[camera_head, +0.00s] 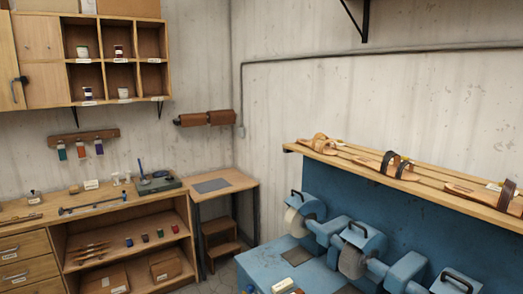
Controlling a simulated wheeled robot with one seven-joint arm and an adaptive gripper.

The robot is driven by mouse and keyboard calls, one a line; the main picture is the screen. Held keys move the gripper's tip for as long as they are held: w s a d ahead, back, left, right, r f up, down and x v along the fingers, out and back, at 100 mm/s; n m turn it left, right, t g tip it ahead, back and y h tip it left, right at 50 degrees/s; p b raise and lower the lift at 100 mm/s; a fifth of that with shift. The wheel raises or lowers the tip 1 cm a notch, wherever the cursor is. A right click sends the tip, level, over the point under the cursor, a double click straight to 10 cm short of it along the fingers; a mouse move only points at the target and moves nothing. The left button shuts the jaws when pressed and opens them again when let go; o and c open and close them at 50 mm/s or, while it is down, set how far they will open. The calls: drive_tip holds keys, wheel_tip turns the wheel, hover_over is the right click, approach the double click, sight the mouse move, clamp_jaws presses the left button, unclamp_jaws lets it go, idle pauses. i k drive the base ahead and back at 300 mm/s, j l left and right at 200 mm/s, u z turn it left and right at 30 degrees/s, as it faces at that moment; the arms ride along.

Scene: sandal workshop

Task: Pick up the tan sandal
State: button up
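A tan sandal (320,143) lies on the left end of the wooden shelf (350,155) above the blue machine, at the right of the head view. Its straps and sole are light tan. To its right on the same shelf is a sandal with dark straps (398,167). Another dark-strapped sandal (482,194) is further right, close to the picture's edge. My gripper is not in the view.
A blue machine (385,215) with guarded wheels fills the lower right below the shelf. A workbench (110,215) with tools runs along the left wall. A small table (218,185) and a step stool (222,240) stand in the corner. Some floor shows between bench and machine.

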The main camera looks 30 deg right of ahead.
sight(325, 148)
drive_tip(key=i+j+z, duration=0.1)
drive_tip(key=i+z, duration=0.25)
drive_tip(key=i, duration=0.2)
drive_tip(key=i+j+z, duration=0.3)
drive_tip(key=i, duration=0.2)
drive_tip(key=i+j+z, duration=0.35)
drive_tip(key=i, duration=0.15)
